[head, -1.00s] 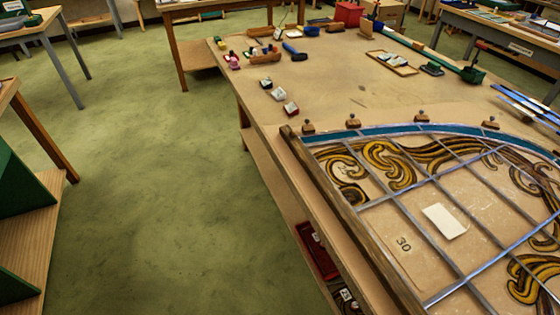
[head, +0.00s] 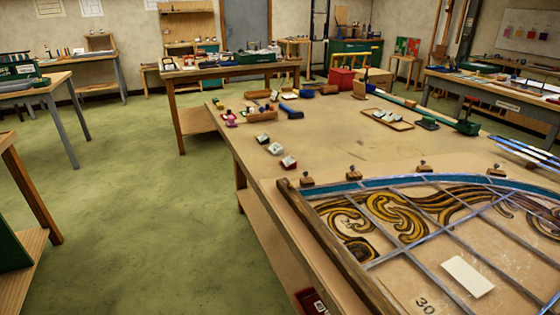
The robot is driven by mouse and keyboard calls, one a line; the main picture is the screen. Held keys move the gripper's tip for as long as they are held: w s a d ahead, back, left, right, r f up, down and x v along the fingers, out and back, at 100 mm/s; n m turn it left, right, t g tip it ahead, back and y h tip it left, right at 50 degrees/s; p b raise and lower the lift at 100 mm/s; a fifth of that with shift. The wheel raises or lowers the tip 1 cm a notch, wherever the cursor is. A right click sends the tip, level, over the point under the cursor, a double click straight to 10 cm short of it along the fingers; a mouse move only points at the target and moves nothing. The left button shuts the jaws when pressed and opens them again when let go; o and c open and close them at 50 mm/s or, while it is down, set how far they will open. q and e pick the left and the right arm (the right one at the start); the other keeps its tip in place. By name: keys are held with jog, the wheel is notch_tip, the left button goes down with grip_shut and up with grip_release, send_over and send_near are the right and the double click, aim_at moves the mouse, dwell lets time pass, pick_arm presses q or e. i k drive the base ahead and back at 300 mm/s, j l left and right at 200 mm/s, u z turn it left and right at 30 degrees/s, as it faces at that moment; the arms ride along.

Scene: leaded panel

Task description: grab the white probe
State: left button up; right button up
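I cannot pick out a white probe for certain. A flat white rectangular piece (head: 467,276) lies on the leaded panel (head: 415,284), near the number 30. The panel has grey lead lines, yellow-brown scrolls and a blue curved border. Small white-topped blocks (head: 276,149) sit on the table left of the panel, with another block (head: 289,162) close by. Neither of my grippers is in view.
The panel lies on a large wooden worktable (head: 330,138) with a dark wooden strip (head: 330,242) along its left side. A blue-headed tool (head: 291,111), a wooden tray (head: 387,118) and a red box (head: 342,79) stand farther back. Green floor (head: 150,200) is open at left.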

aim_at(275, 149)
jog(key=i+j+z, duration=0.15)
jog(key=i+j, duration=0.2)
jog(key=i+j+z, duration=0.35)
jog(key=i+j, duration=0.25)
jog(key=j, duration=0.2)
jog(key=i+j+z, duration=0.15)
jog(key=j, duration=0.35)
jog(key=i+j+z, duration=0.2)
jog(key=i+j, duration=0.15)
jog(key=j, duration=0.15)
jog(key=i+j+z, duration=0.15)
jog(key=j, duration=0.4)
jog(key=i+j+z, duration=0.15)
jog(key=j, duration=0.4)
jog(key=i+j+z, duration=0.2)
jog(key=j, duration=0.35)
jog(key=i, duration=0.05)
